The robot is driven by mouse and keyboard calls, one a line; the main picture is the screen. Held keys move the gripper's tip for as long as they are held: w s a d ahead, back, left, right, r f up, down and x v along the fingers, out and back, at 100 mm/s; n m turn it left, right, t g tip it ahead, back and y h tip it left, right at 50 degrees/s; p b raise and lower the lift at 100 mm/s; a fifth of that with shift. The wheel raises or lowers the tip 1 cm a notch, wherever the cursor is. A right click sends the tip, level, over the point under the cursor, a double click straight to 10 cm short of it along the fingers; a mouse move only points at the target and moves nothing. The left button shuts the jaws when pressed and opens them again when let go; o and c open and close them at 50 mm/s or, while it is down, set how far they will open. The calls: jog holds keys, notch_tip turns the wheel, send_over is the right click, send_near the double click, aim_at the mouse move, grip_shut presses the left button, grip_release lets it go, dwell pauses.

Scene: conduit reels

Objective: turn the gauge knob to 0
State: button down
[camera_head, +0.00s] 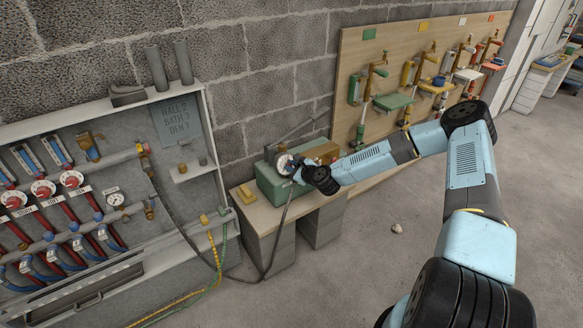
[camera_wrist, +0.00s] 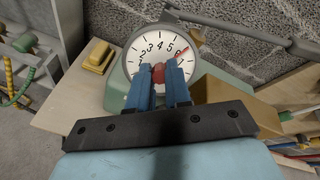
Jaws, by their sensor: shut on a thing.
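The gauge (camera_wrist: 143,38) is a round white dial with black numerals, facing the camera in the wrist view. It also shows in the head view (camera_head: 284,161) above a green box. Its red needle (camera_wrist: 183,51) points to the upper right, near the 6. The 0 mark cannot be made out. The red knob (camera_wrist: 158,73) sits at the dial's middle. My gripper (camera_wrist: 159,69) is shut on the knob, with one blue finger on each side. The fingers hide the lower part of the dial. In the head view my gripper (camera_head: 298,171) reaches the gauge from the right.
The green box (camera_head: 272,186) stands on a wooden bench (camera_head: 262,218) against the block wall. A grey lever (camera_wrist: 240,25) passes behind the dial's top. A yellow block (camera_wrist: 96,56) lies to the left. A dark hose (camera_head: 277,235) hangs in front of the bench.

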jog(key=shift+n, duration=0.4)
jog(key=shift+s+f+n+g+h, duration=0.1)
jog(key=shift+n+h, duration=0.15)
jog(key=shift+n, duration=4.9)
jog(key=shift+s+f+n+g+h, duration=0.1)
jog(key=shift+n+h, duration=0.2)
jog(key=shift+n, duration=4.9)
jog(key=shift+s+f+n+g+h, duration=0.1)
jog(key=shift+n+h, duration=0.15)
jog(key=shift+n, duration=4.9)
jog(key=c, duration=1.4)
grip_release()
jog(key=shift+c, duration=0.2)
jog(key=o, duration=0.4)
jog(key=shift+w+r, duration=0.15)
jog(key=shift+w, duration=0.05)
